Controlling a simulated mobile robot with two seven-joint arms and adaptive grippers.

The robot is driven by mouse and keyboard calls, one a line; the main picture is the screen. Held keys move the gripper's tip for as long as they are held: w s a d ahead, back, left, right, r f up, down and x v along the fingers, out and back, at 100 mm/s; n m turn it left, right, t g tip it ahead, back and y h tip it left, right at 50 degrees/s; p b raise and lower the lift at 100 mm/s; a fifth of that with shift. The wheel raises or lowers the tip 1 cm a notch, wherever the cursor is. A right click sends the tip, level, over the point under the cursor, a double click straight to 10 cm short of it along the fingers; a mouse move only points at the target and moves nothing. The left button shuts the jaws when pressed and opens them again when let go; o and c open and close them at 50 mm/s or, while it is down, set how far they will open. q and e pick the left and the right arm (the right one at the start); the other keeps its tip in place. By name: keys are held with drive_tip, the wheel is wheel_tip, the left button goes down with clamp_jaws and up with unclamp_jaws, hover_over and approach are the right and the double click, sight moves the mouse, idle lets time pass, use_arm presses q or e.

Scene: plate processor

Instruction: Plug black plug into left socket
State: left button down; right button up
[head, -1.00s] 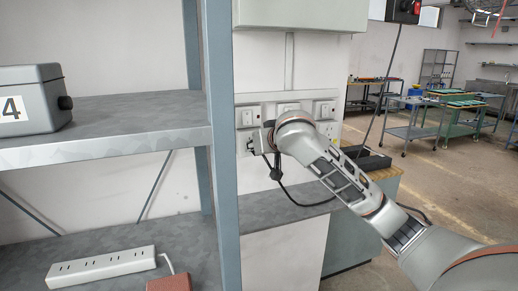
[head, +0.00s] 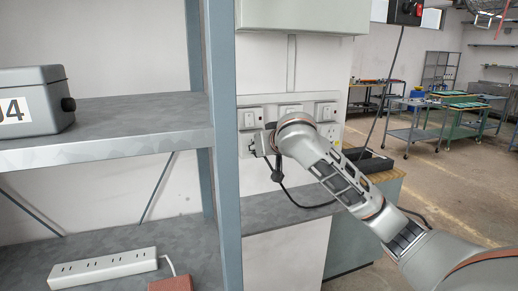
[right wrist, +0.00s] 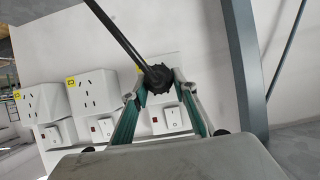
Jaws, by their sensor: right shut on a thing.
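The black plug (right wrist: 160,78) is between the fingers of my right gripper (right wrist: 161,88), which is shut on it. Its black cable hangs down in a loop in the head view (head: 287,190). The plug is in front of the left socket, nearest the shelf post, and hides most of it. I cannot tell whether the plug touches the socket. The left switch (head: 248,118) shows above my right gripper (head: 261,143) in the head view. The middle socket (right wrist: 97,91) and right socket (right wrist: 43,102) are empty in the right wrist view. My left gripper is out of view.
A grey metal shelf post (head: 212,120) stands close left of the sockets. The shelves hold a dark box (head: 35,100), a white power strip (head: 102,268) and a reddish-brown block (head: 172,284). A grey cabinet (head: 295,15) hangs above the sockets, and a ledge (head: 265,213) lies below.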

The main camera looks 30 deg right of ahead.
drive_tip(key=shift+w+d, duration=0.15)
drive_tip(key=shift+w, duration=0.4)
idle(0.4)
drive_tip(key=o, duration=1.2)
